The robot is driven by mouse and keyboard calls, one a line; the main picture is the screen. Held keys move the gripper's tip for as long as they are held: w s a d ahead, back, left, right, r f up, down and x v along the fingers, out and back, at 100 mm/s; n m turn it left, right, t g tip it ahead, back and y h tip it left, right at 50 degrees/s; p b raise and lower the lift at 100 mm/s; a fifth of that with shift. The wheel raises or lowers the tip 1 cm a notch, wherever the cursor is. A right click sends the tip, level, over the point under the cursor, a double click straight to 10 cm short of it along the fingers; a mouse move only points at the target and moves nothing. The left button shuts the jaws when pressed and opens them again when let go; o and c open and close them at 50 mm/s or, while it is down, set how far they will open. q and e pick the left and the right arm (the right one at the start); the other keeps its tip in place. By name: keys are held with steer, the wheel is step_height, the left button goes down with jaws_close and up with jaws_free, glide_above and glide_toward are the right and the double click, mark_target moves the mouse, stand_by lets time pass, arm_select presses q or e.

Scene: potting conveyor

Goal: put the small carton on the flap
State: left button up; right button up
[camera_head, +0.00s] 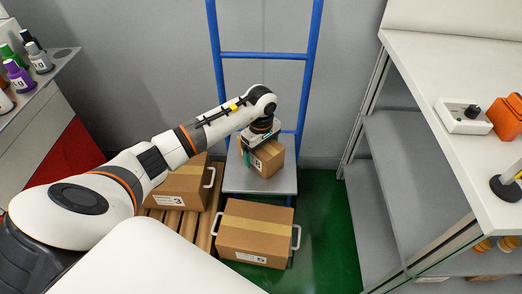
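The small carton (269,160) is a brown box with a white label, over the grey flap (280,187) at the foot of the blue upright frame. It is turned at an angle to the flap. I cannot tell whether its underside touches the flap. My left gripper (257,144) reaches down onto the carton from above, with a teal finger along its left side; the other finger is hidden. It appears shut on the carton. My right gripper is not in view.
A large carton with white handles (254,238) sits in front of the flap; another (178,187) rests on wooden slats (173,216) at left. The blue frame (263,55) rises behind. A grey shelf unit (400,150) stands at right. Green floor (325,230) is clear between.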

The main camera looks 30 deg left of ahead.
arm_select(q)
steer(key=shift+r, duration=0.1)
step_height(320, 180, up, 12)
steer(key=shift+p, duration=0.8)
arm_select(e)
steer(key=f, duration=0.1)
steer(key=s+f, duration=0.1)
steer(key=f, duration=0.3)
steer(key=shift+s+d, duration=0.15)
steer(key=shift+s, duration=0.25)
arm_select(q)
steer(key=shift+d, duration=0.1)
